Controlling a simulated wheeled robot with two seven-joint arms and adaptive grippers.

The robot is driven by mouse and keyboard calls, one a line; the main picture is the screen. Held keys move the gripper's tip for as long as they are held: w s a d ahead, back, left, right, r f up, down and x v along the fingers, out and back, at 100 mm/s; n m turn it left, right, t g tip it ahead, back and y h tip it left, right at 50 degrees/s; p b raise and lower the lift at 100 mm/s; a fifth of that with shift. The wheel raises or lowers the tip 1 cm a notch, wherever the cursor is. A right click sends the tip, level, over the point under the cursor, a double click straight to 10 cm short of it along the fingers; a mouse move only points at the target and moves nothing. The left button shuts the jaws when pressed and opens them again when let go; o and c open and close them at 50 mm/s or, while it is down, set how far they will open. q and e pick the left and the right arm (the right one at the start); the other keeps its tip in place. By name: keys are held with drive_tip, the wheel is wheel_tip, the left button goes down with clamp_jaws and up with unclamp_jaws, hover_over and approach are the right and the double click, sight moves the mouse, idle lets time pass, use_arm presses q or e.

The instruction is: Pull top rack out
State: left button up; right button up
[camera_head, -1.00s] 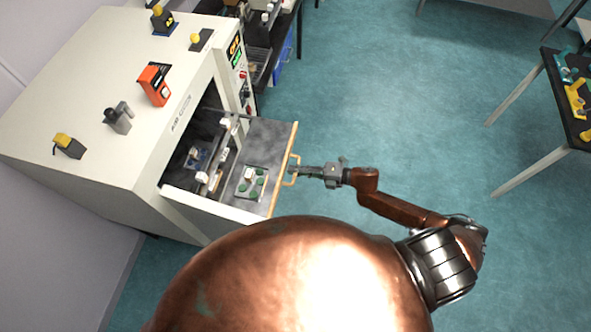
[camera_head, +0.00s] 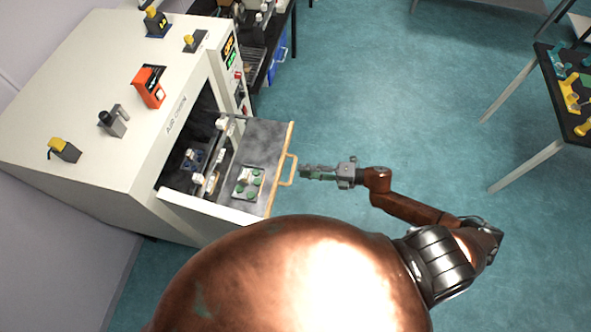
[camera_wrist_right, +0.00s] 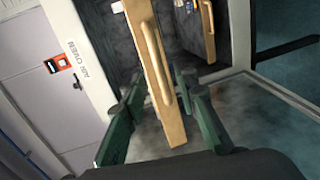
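The pulled-out rack (camera_head: 262,145) is a grey plate with a wooden front edge and a looped wooden handle (camera_head: 290,171). It sticks out of the white oven (camera_head: 165,135), labelled AIR OVEN. My left gripper is not in view.
A small tray (camera_head: 247,182) with green pieces lies on the rack. A second wooden front with a handle (camera_wrist_right: 207,30) shows deeper in the wrist view. Several small devices stand on the oven top. A dark table (camera_head: 562,95) is at far right, with clear floor (camera_head: 400,110) between.

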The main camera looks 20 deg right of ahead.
drive_tip(key=v, duration=0.6)
drive_tip(key=shift+s+d, duration=0.15)
drive_tip(key=shift+d, duration=0.05)
drive_tip(key=shift+r, duration=0.1)
